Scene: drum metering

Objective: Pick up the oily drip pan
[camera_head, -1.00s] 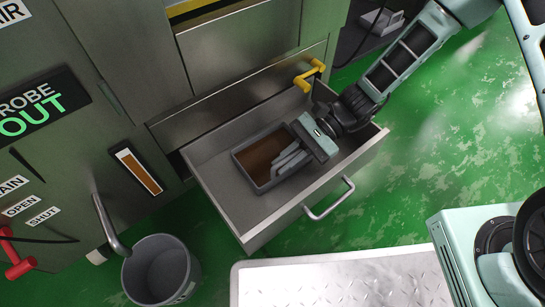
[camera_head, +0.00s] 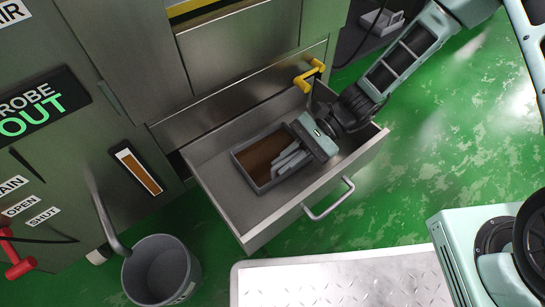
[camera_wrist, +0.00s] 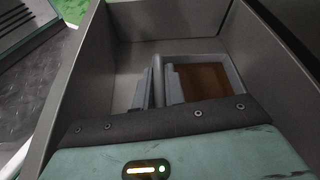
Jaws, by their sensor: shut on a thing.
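The drip pan (camera_head: 237,160) is a grey rectangular tray with brown oily liquid in it, sitting inside the open drawer (camera_head: 222,203). It also shows in the wrist view (camera_wrist: 232,72), partly hidden by my gripper. My gripper (camera_head: 278,168) reaches down into the drawer from the right. Its fingers are shut on the pan's near wall, one finger on each side, as the wrist view (camera_wrist: 160,88) shows. The pan looks level; I cannot tell whether it touches the drawer floor.
The drawer walls stand close around the pan, with a handle (camera_head: 330,199) in front and a yellow handle (camera_head: 309,75) above. A grey bucket (camera_head: 161,271) stands at lower left below a spout (camera_head: 108,225). A metal tread plate (camera_head: 340,281) lies in front.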

